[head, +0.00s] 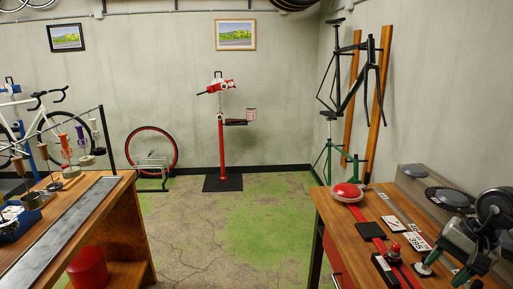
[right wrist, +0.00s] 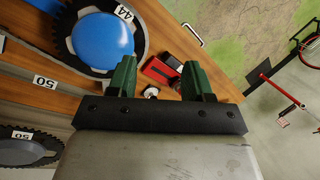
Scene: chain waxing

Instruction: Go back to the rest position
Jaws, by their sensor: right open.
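My right gripper (head: 445,268) is at the lower right of the head view, above the right wooden bench (head: 339,224). Its green fingers are apart and nothing is between them. In the right wrist view the open gripper (right wrist: 158,62) points over the bench top, beside a blue disc (right wrist: 102,40) on a toothed chainring tagged 44. A small red and black item (right wrist: 162,69) lies on the bench beyond the fingers. My left gripper is not in view.
On the right bench are a red-topped dish (head: 347,190), a red knobbed item (head: 393,250), number tags and dark chainrings (head: 447,197). The left bench (head: 120,235) carries a rack of hanging tools. Open floor (head: 225,225) lies between the benches, before a red repair stand (head: 221,140).

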